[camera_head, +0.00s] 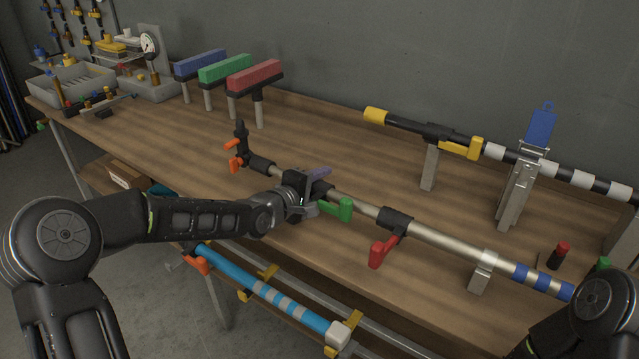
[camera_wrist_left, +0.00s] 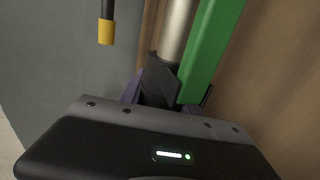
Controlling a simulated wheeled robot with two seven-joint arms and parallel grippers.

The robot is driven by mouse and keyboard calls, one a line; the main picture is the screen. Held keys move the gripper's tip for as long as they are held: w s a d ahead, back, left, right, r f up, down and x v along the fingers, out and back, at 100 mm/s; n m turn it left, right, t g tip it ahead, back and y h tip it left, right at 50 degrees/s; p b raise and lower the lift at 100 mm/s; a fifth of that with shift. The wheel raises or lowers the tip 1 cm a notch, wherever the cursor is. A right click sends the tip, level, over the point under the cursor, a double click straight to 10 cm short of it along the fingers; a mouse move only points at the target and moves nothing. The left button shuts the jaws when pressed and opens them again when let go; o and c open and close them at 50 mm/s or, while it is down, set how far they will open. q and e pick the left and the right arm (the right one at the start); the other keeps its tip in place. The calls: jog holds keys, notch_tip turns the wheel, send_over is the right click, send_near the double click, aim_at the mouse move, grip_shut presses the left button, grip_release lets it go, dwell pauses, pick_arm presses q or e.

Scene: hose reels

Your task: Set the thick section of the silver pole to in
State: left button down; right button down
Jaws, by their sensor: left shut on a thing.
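The silver pole (camera_head: 440,237) lies slantwise along the front of the bench, with blue bands at its right end. A black clamp with a red lever (camera_head: 383,249) sits around its middle. A second black clamp (camera_wrist_left: 160,82) with a green lever (camera_head: 337,210) is farther left. My left gripper (camera_head: 313,190) is shut on this clamp; its purple fingers show on both sides in the left wrist view. The green lever (camera_wrist_left: 212,45) runs beside the pole (camera_wrist_left: 178,28). The gripper partly hides the clamp. My right arm shows at lower right, its gripper out of frame.
Orange levers (camera_head: 236,163) are at the pole's left end; a grey support (camera_head: 482,272) holds its right part. A black pole with a yellow lever (camera_head: 461,148) stands behind. A blue pole (camera_head: 270,293) is below the bench's front edge. Bare wood (camera_head: 170,135) lies left.

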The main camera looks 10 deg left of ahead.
pick_arm(q)
jog(key=c, duration=1.1)
grip_release()
jog(key=shift+s+d, duration=0.1)
jog(key=shift+d, duration=0.2)
jog(key=shift+o, duration=1.1)
jog(key=shift+a, duration=0.1)
jog(key=shift+s+a+r, duration=0.1)
jog(key=shift+s+a, duration=0.1)
jog(key=shift+s, duration=0.05)
jog(key=v, duration=0.7)
jog(key=shift+s+p, duration=0.1)
jog(key=shift+p, duration=0.3)
